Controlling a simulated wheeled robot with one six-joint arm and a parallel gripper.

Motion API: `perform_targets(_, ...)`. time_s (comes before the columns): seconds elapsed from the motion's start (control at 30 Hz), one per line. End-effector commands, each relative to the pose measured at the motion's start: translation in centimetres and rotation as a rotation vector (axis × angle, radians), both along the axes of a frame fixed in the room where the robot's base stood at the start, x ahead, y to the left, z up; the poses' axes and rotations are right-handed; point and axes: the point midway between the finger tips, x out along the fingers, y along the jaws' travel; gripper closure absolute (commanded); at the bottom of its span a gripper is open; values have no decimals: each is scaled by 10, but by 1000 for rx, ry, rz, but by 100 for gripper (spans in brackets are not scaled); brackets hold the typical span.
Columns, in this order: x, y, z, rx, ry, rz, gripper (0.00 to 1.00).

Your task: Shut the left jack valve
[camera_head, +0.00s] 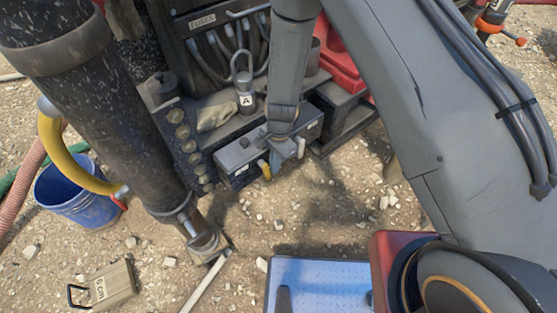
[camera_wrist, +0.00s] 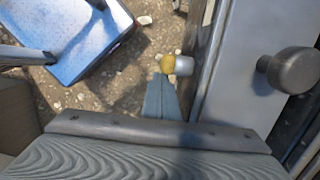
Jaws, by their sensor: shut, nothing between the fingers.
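A grey valve box (camera_head: 238,158) sits low at the machine's side. A yellow-ended lever (camera_head: 264,170) sticks out of its front, left of a whitish lever (camera_head: 300,148). I take the yellow-ended one as the left jack valve; no label for it is readable. My gripper (camera_head: 277,166) points down in front of the box, close to the right of the yellow-ended lever. In the wrist view the shut, empty fingers (camera_wrist: 162,92) are just beside the lever's yellow and white end (camera_wrist: 177,66). Whether they touch it I cannot tell.
A black jack leg (camera_head: 120,110) stands left of the box. A blue bucket (camera_head: 70,195) and a "6 cm" block (camera_head: 108,285) are at the left. A blue-topped tray (camera_head: 325,275) is in front. A dark round knob (camera_wrist: 292,70) is at the right. Gravel ground between is clear.

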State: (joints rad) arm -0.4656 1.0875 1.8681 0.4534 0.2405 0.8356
Motion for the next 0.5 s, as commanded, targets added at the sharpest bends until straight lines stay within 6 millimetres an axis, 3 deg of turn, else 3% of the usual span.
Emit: perform_targets(0.5,-9,10,-7,0,2,2,100)
